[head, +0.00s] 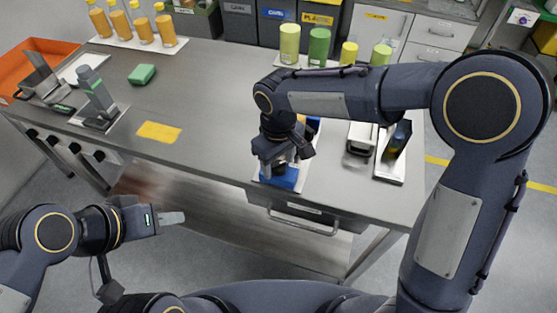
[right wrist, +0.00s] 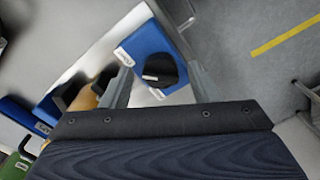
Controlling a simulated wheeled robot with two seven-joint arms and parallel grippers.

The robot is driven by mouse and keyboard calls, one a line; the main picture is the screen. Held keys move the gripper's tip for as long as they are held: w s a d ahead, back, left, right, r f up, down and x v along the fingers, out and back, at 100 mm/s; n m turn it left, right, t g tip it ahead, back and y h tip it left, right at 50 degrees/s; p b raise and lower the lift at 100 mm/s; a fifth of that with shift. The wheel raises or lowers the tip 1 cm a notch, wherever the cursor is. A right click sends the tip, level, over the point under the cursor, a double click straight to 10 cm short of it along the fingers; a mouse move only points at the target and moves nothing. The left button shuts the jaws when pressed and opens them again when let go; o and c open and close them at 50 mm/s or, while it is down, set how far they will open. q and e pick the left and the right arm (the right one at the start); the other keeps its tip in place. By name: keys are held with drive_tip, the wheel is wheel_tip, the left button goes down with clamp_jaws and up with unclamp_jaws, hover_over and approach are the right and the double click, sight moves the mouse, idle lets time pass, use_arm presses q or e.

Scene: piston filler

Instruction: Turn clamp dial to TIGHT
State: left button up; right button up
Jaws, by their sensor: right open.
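The clamp dial, a black knob with a small white label (right wrist: 162,69), sits on a blue block (right wrist: 150,42) in the right wrist view. The blue block also shows in the head view (head: 281,180) at the table's front edge. My right gripper (head: 273,168) is over the block; its jaws (right wrist: 160,85) are apart, on either side of the dial. Whether they touch it I cannot tell. In the head view the gripper hides most of the dial. My left gripper (head: 172,218) is off the table's front, at lower left, holding nothing visible.
A white device (head: 361,138) and a dark blue item on a white tray (head: 389,168) stand right of the block. A yellow card (head: 158,132), a green sponge (head: 141,74) and a grey device (head: 97,95) lie left. Bottles and green jars (head: 319,47) line the back. The table's middle is clear.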

sight(278, 166)
wheel_tip(278, 166, up, 7)
drive_tip(key=shift+r, duration=0.3)
idle(0.5)
drive_tip(key=s+d+r+m+t+y, duration=0.1)
drive_tip(key=s+d+m+t+y, duration=0.15)
drive_tip(key=s+d, duration=0.5)
drive_tip(key=s+d+r+m+t+y, duration=0.15)
drive_tip(key=s+d+m, duration=0.25)
drive_tip(key=d, duration=0.7)
drive_tip(key=s+d+f+m+t, duration=0.1)
drive_tip(key=s+f+m, duration=0.2)
drive_tip(key=s, duration=0.3)
drive_tip(key=shift+s+d+t, duration=0.25)
drive_tip(key=shift+d+t, duration=0.05)
drive_tip(key=shift+d, duration=0.1)
